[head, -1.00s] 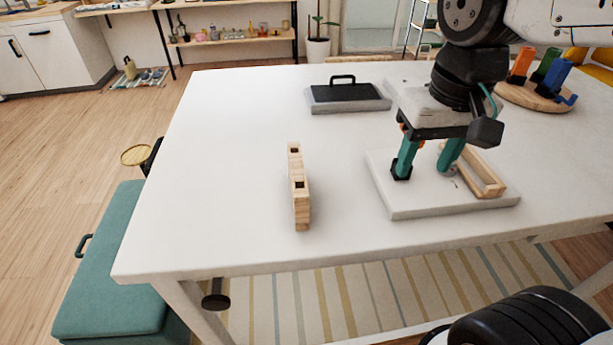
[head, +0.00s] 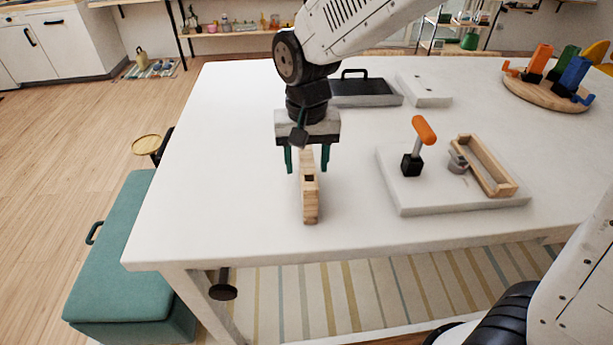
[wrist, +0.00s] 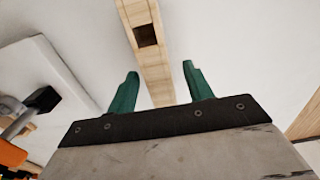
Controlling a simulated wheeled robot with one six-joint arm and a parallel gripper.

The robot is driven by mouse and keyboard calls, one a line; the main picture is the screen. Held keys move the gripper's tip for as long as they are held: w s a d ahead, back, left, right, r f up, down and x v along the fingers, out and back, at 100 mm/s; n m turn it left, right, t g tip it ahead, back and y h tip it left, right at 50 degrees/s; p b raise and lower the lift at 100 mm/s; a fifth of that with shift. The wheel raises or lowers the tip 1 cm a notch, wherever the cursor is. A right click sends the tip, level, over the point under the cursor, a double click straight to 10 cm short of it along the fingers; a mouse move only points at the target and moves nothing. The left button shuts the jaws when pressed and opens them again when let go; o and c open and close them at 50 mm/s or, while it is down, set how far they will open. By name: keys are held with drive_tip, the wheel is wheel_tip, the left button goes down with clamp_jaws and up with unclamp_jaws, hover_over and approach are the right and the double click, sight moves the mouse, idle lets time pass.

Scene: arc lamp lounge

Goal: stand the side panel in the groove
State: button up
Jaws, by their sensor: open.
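The side panel, a pale wooden piece with dark square notches (head: 310,205), stands on edge on the white table, left of the white board. My gripper (head: 307,171) is above its far part, fingers pointing down on either side. In the wrist view the panel (wrist: 155,75) runs between my two green fingers (wrist: 160,72), with gaps on both sides, so the gripper is open and empty. A wooden frame with a long recess (head: 487,166) sits on the white board (head: 420,196); I cannot tell whether this recess is the groove.
A dark-topped tray with a handle (head: 365,88), a white block (head: 425,90) and a round wooden stand with coloured pieces (head: 548,92) are farther back. The table's left side is clear.

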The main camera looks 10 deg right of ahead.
wheel_tip(320, 180, down, 4)
drive_tip(key=shift+r, duration=0.1)
clamp_jaws()
drive_tip(key=shift+r, duration=0.15)
